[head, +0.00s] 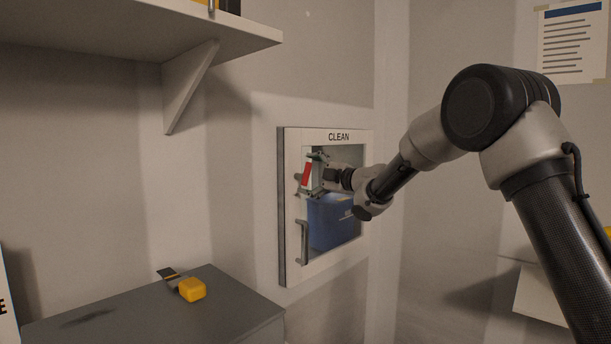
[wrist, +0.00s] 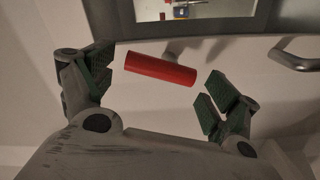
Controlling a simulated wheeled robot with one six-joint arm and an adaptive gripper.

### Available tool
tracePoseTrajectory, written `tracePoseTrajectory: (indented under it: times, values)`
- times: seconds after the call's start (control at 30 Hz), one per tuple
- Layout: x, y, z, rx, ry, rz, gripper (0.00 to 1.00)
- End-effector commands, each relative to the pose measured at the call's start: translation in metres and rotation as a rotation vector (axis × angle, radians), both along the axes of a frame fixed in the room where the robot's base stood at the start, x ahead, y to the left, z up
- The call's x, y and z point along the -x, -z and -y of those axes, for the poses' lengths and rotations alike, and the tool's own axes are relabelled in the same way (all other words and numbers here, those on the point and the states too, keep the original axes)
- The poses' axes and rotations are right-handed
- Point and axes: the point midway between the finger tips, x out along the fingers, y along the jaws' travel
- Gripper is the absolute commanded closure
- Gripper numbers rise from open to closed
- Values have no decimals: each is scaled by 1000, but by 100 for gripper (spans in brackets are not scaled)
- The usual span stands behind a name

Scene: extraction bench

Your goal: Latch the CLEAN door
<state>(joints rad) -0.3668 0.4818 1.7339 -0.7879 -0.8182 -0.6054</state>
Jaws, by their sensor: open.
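The CLEAN door (head: 291,262) is a white framed panel with a window, set in the wall and labelled CLEAN at its top. It looks closed against its frame. A red latch handle (head: 306,174) is on its left side, and it also shows in the wrist view (wrist: 160,69). A grey pull handle (head: 304,242) is below the latch and shows in the wrist view (wrist: 297,61). My gripper (head: 314,172) is open at the red handle. In the wrist view, the handle lies between the two spread fingers, with gaps visible on both sides.
A blue bin (head: 325,222) shows behind the door's window. A grey cabinet top (head: 235,290) at lower left holds a yellow tape measure-like object (head: 192,289). A shelf (head: 130,28) with a bracket juts out at upper left.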

Motion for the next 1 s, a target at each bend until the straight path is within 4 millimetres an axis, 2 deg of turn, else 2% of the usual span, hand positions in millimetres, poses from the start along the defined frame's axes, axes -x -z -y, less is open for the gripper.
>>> tracePoseTrajectory:
  times: [0.2,0.47,0.73,1.0]
  values:
    - [-13,-1,-16,-1,0,0,12]
    - [-14,0,-17,-1,2,-2,12]
    - [-14,0,-17,-1,2,-2,58]
    - [-14,0,-17,-3,2,-4,58]
